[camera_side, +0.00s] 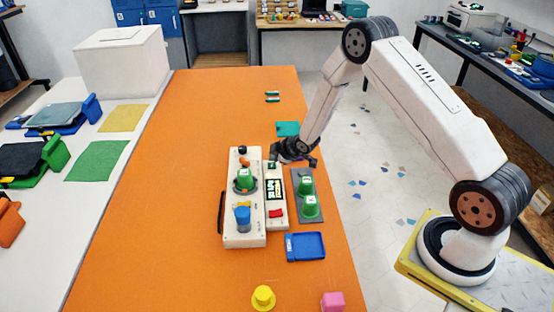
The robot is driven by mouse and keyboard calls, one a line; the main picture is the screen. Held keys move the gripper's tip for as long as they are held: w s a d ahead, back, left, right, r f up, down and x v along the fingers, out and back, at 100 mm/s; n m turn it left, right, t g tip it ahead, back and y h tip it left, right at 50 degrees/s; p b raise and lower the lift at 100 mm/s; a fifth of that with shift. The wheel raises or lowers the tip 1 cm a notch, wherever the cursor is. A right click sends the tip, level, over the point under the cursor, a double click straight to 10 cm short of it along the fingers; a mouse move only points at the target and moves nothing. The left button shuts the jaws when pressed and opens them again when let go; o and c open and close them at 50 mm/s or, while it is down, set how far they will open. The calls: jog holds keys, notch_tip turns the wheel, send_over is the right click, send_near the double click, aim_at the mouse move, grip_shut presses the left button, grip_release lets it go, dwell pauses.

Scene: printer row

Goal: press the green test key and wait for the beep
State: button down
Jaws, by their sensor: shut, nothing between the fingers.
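A cream tester (233,235) stands on the orange table, with a green piece (245,179) and a blue cylinder (242,218) on it. A narrow panel on its right side carries a lit display (276,188) and a red key (277,212). A small green spot (271,165) at the panel's far end looks like the green test key, but it is too small to be sure. My gripper (293,155) is shut and empty, just right of the panel's far end. I cannot tell whether it touches the key.
A grey tray (297,218) with two green pieces sits right of the panel, close to my gripper. A blue tray (305,247) lies nearer. A teal block (288,128) lies beyond the gripper. The table's left half is clear.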

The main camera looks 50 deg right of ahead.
aim_at(274, 166)
jog(key=shift+r, duration=2.45)
jog(key=shift+s+a+r, duration=0.15)
jog(key=shift+a+r, duration=0.05)
jog(key=s+a+r+m+g, duration=0.2)
jog(key=s+a+r, duration=0.1)
jog(key=s, duration=0.5)
jog(key=s+a+r+m+g, duration=0.2)
jog(key=s+a+r+m, duration=0.1)
jog(key=s, duration=0.6)
jog(key=s+a+r+m+g, duration=0.2)
jog(key=s+a+r+m, duration=0.1)
jog(key=s+a, duration=0.3)
jog(key=s+r, duration=0.1)
jog(key=s, duration=0.1)
jog(key=shift+s+a+r+g, duration=0.3)
jog(key=shift+s+a+r, duration=0.05)
jog(key=shift+s, duration=0.05)
